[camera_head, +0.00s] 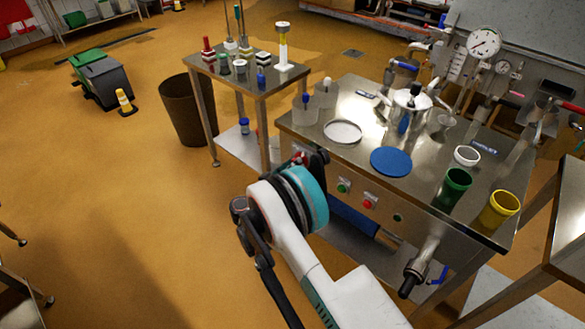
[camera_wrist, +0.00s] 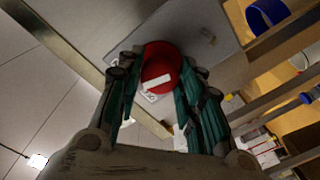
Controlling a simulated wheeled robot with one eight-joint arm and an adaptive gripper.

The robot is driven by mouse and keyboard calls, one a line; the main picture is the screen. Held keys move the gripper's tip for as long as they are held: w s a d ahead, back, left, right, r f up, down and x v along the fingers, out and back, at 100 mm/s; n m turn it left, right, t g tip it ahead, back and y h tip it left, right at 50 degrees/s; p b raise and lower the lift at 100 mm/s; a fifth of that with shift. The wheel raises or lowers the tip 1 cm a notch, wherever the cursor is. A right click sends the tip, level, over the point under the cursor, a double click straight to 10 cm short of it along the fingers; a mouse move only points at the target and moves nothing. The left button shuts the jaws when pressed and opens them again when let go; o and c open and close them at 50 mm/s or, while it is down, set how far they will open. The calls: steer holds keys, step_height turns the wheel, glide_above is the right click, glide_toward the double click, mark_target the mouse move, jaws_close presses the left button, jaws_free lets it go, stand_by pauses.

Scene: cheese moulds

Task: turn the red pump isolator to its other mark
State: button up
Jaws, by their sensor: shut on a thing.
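The red pump isolator (camera_wrist: 160,62) is a round red knob with a white bar across it, on the steel front panel (camera_wrist: 205,38). In the wrist view the white bar lies slightly tilted, its right end higher. My gripper (camera_wrist: 158,74) has its two fingers on either side of the knob and is shut on it. A white label with marks shows partly below the knob; its marks are too small to read. In the head view my gripper (camera_head: 312,158) is at the left front of the steel table (camera_head: 345,170), and my arm hides most of the isolator.
Green (camera_head: 343,187) and red (camera_head: 369,202) buttons sit on the panel right of my gripper. A blue disc (camera_head: 390,162), a green cup (camera_head: 452,189) and a yellow cup (camera_head: 499,209) are on the table. A smaller table (camera_head: 262,85) stands behind left. The floor at left is open.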

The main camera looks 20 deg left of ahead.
steer(key=n, duration=1.1)
steer(key=shift+r+n+g+h, duration=0.1)
steer(key=shift+n+g+h, duration=0.2)
stand_by(0.4)
steer(key=o, duration=1.1)
steer(key=shift+c, duration=0.2)
steer(key=v, duration=1.2)
steer(key=shift+a, duration=0.1)
